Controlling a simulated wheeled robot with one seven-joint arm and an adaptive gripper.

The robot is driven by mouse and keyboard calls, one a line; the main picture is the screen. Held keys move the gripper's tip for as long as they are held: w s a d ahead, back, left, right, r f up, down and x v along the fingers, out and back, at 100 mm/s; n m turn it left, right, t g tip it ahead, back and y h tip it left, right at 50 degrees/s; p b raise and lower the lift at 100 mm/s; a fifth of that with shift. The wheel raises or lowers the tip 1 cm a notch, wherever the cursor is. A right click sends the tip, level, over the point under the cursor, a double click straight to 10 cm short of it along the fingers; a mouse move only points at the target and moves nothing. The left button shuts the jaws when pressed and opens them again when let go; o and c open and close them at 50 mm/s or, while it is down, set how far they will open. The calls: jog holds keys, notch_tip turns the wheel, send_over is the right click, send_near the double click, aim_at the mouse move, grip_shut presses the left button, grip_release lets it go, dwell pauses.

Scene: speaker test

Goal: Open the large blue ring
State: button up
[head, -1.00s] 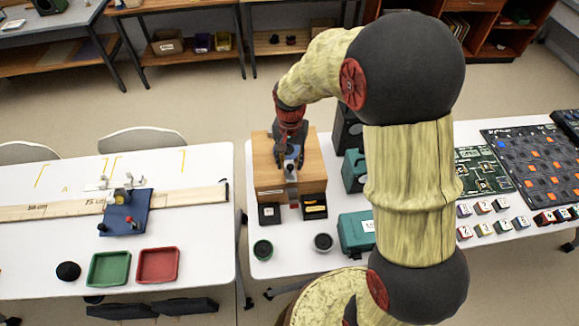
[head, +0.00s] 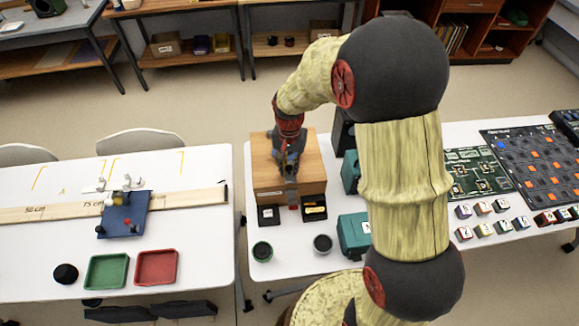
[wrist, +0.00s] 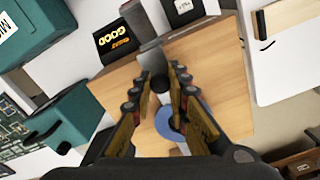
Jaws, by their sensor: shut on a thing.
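The large blue ring (wrist: 167,124) lies on top of a wooden box (head: 313,160), and the wrist view shows the box too (wrist: 228,92). My gripper's right finger covers part of the ring. A grey metal strip (wrist: 151,56) runs from the knob towards the box's edge.
Teal cases (head: 354,233) stand to the right. Two round dark pots (head: 262,250) (head: 322,243) are nearer. The table front between them is clear.

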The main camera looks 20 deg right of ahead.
grip_shut()
dwell(0.4)
